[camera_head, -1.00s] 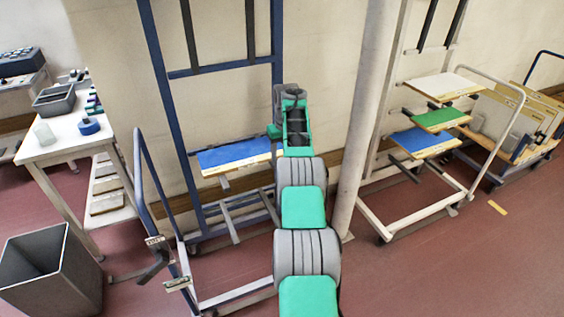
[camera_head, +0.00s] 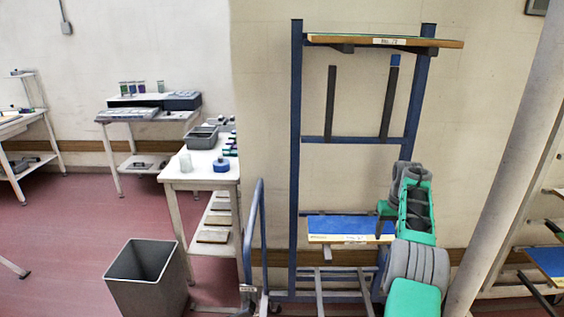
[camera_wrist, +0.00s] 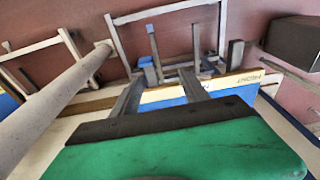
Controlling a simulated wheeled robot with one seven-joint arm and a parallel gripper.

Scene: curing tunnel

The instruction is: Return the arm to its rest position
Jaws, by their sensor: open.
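My arm shows at the lower right of the head view, green and grey, in front of the blue-framed rack (camera_head: 297,150). Its far end is by the rack's right post, and the fingers are hidden there. In the wrist view my gripper (camera_wrist: 160,88) shows two grey fingers spread apart beyond a green and black housing. A blue-topped board with a pale labelled edge (camera_wrist: 235,82) lies behind the fingers in that view. Whether the fingers touch anything cannot be told.
A grey-white pole (camera_head: 510,160) stands close to the right of my arm. A blue-topped board (camera_head: 345,226) lies on the rack's lower level, another board (camera_head: 440,43) on top. A white table (camera_head: 200,172) and grey bin (camera_head: 147,280) stand left. Open red floor lies farther left.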

